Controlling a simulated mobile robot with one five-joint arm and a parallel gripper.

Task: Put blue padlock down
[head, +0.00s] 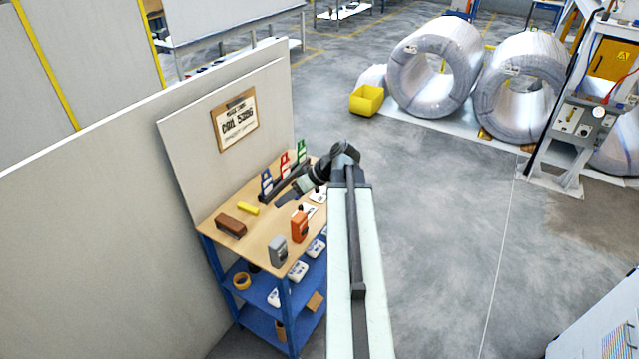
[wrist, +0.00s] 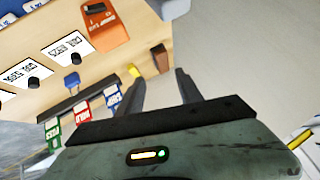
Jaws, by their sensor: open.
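A small blue object that looks like the blue padlock (wrist: 72,82) rests on the wooden tabletop in the wrist view, beside a dark bar. I cannot make it out in the head view, where my arm covers part of the table. My gripper (wrist: 160,78) is open, with nothing visible held between its fingers. The fingers are to the right of the blue object and apart from it, near the table's edge. In the head view my gripper (head: 275,198) is low over the table, partly hidden by its own wrist.
The wooden tabletop (head: 226,212) holds a brown block (head: 231,226), a yellow piece (head: 248,209), a grey device (head: 278,251) and an orange device (head: 299,228). Blue, red (head: 284,165) and green upright holders line the back. A board wall (head: 205,165) stands left; open floor lies right.

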